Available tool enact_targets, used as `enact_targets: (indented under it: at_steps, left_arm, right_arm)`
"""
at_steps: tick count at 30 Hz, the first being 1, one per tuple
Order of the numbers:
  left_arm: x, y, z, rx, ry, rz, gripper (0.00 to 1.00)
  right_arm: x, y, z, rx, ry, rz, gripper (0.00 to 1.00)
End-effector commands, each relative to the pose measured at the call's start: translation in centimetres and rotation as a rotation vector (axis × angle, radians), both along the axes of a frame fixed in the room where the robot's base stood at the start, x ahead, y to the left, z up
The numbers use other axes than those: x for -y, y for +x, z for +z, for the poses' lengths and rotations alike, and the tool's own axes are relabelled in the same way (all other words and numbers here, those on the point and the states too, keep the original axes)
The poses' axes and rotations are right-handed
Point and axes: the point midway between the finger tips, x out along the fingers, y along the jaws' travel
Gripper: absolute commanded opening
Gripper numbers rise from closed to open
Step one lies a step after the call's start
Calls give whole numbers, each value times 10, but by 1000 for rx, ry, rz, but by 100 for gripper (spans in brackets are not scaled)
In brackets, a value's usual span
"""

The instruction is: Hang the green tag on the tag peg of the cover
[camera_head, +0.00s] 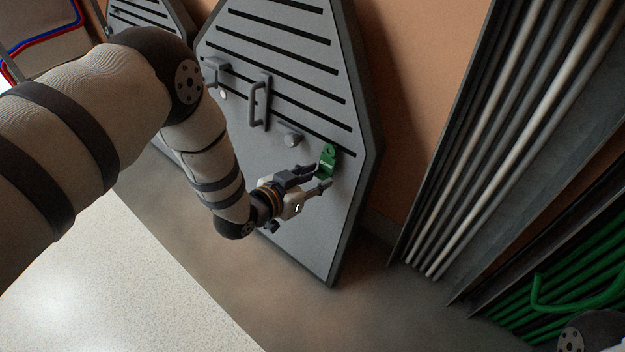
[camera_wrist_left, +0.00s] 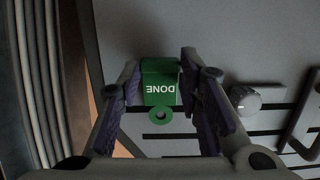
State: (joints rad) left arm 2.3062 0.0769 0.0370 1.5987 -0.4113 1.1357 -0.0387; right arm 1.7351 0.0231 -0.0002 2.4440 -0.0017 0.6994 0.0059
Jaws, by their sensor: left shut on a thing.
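The green tag (camera_head: 327,163) is in front of the lower right part of the grey cover (camera_head: 310,225). My left gripper (camera_head: 318,178) is shut on the tag's lower end, with its holed end pointing up. In the left wrist view, the tag (camera_wrist_left: 160,78) reads "DONE" upside down between the fingers (camera_wrist_left: 160,92), its hole unobstructed toward the camera. A round grey knob (camera_head: 292,140) stands out from the cover left of the tag; it also shows in the wrist view (camera_wrist_left: 243,99). I cannot tell whether it is the tag peg, or whether the tag touches the cover. My right gripper is out of view.
The cover has black slots and two grey handles, one of them upright (camera_head: 258,101). A rack of grey pipes (camera_head: 500,120) stands at the right, with green pipes (camera_head: 560,275) below it. A pale speckled surface (camera_head: 110,290) lies at the lower left.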

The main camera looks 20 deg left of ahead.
Motion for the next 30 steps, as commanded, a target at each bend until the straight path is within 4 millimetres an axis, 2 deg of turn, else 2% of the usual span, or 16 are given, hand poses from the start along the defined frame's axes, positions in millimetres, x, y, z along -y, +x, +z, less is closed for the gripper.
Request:
enact_targets:
  at_steps: [17, 18, 20, 30]
  left_arm:
    - [4, 11, -4, 0, -1, 0, 0]
    - [3, 10, -3, -1, -1, 0, 41]
    - [3, 10, -3, -1, -1, 0, 55]
    - [2, 7, -2, -1, 0, 0, 56]
  right_arm:
    - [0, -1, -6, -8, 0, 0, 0]
    - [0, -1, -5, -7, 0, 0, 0]
    - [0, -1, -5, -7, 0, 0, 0]
    - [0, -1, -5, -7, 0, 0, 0]
